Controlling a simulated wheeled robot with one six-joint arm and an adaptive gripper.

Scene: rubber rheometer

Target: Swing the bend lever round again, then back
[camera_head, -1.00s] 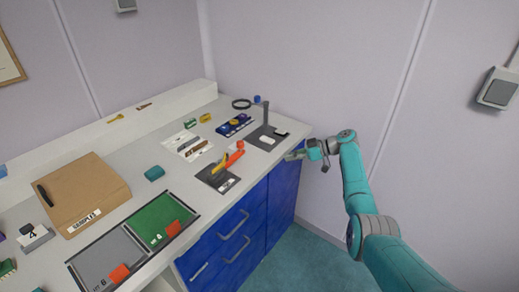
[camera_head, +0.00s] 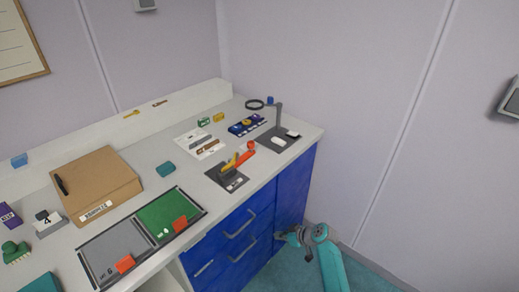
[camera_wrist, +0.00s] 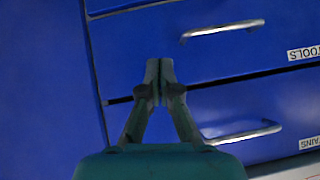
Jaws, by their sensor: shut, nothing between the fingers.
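The bend lever (camera_head: 248,156), an orange arm with a red knob, stands on a small dark base plate (camera_head: 213,176) near the bench's front edge. A yellow piece (camera_head: 229,164) sits beside its lower end. My gripper (camera_head: 281,236) is below the bench top, in front of the blue drawers, well apart from the lever. In the wrist view my gripper (camera_wrist: 160,62) has its fingers together with nothing between them, facing the blue drawer fronts. The lever is not in the wrist view.
Drawers with metal handles (camera_head: 239,226) are under the bench. A green and grey tray (camera_head: 201,206) lies to the left of the lever. A cardboard box (camera_head: 97,180) sits further left.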

